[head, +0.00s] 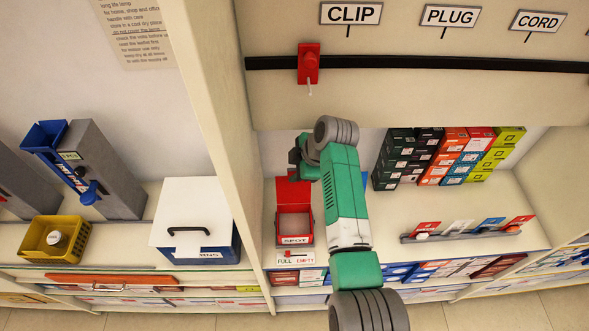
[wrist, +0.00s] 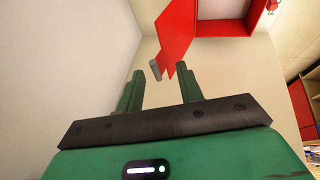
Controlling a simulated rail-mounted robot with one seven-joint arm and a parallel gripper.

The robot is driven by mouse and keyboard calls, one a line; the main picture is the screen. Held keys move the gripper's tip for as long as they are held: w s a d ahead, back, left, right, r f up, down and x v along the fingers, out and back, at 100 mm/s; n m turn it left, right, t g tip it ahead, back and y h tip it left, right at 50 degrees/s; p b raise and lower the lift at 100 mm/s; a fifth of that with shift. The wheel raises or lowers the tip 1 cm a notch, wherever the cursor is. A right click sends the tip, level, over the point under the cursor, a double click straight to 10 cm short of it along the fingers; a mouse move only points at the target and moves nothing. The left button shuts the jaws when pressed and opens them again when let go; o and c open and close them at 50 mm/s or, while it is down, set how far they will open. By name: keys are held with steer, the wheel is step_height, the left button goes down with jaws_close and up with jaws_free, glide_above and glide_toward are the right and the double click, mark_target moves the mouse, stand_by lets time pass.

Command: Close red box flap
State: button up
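The red box (head: 294,241), labelled SPOT, stands on the shelf with its front towards me. Its inside shows and its red flap (head: 292,196) is raised at the back edge. My gripper (head: 296,172) is at the upper part of the flap, partly hidden behind my arm. In the wrist view the flap (wrist: 177,28) hangs ahead of the gripper (wrist: 161,76), with the red box (wrist: 225,17) beyond it. The fingers are spread, with nothing held between them. A small grey peg (wrist: 155,69) shows beside the flap; I cannot tell whether the fingers touch the flap.
Stacked coloured boxes (head: 448,155) stand at the back right. A low rack with coloured cards (head: 465,233) lies on the right shelf. An upright divider (head: 215,140) is close on the left. A red switch (head: 308,64) hangs above.

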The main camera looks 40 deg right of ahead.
steer(key=shift+w+f, duration=0.2)
steer(key=shift+f, duration=0.2)
jaws_close()
steer(key=shift+s, duration=0.1)
